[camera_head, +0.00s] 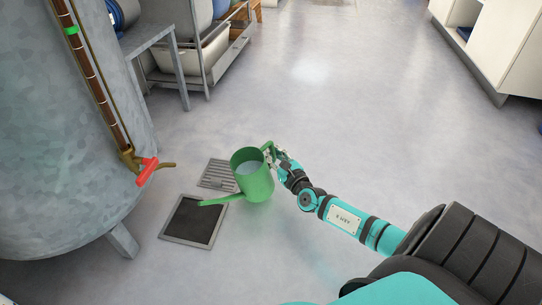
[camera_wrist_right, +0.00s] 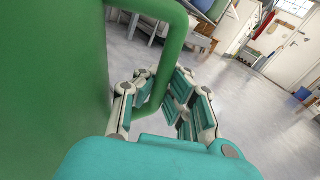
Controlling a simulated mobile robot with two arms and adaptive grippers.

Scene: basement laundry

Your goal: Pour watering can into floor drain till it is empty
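The green watering can (camera_head: 256,183) is near the middle of the head view, its open top facing up towards me, with a pale surface that looks like water inside. Its spout points left, and the tip appears over the dark framed square's far edge. My right gripper (camera_head: 277,156) is shut on its handle; the right wrist view shows the fingers (camera_wrist_right: 160,100) around the green handle (camera_wrist_right: 173,50). I cannot tell whether the can's base touches the floor. The slotted metal floor drain (camera_head: 216,175) lies just left of the can, partly hidden by it. My left gripper is not in view.
A dark square in a metal frame (camera_head: 192,222) lies in front of the drain. A large grey tank (camera_head: 60,150) with a red-handled tap (camera_head: 147,171) stands at the left. A metal table (camera_head: 150,38) and sink are behind. The floor to the right is open.

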